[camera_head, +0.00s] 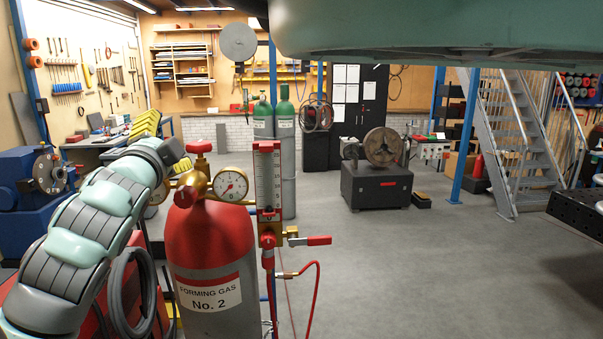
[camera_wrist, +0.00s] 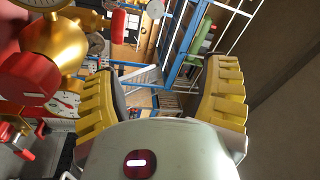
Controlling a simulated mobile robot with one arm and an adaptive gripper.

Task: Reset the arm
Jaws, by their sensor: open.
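My gripper (camera_head: 164,143) is at the left in the head view, just left of the red-topped forming gas cylinder (camera_head: 210,245). Its yellow ribbed fingers stand wide apart in the wrist view (camera_wrist: 160,80). They are open, with nothing held between them. The cylinder carries a brass regulator with a round gauge (camera_head: 231,184), a red knob (camera_head: 200,147) and a flowmeter (camera_head: 268,178). In the wrist view the brass regulator (camera_wrist: 58,45) is close beside the left finger. I cannot tell whether they touch.
A red-handled valve (camera_head: 311,240) and a red hose (camera_head: 314,285) stick out right of the cylinder. Green cylinders (camera_head: 285,120) stand behind. A blue machine (camera_head: 38,190) is at the left. The grey floor (camera_head: 400,260) at the right is clear up to the stairs (camera_head: 500,135).

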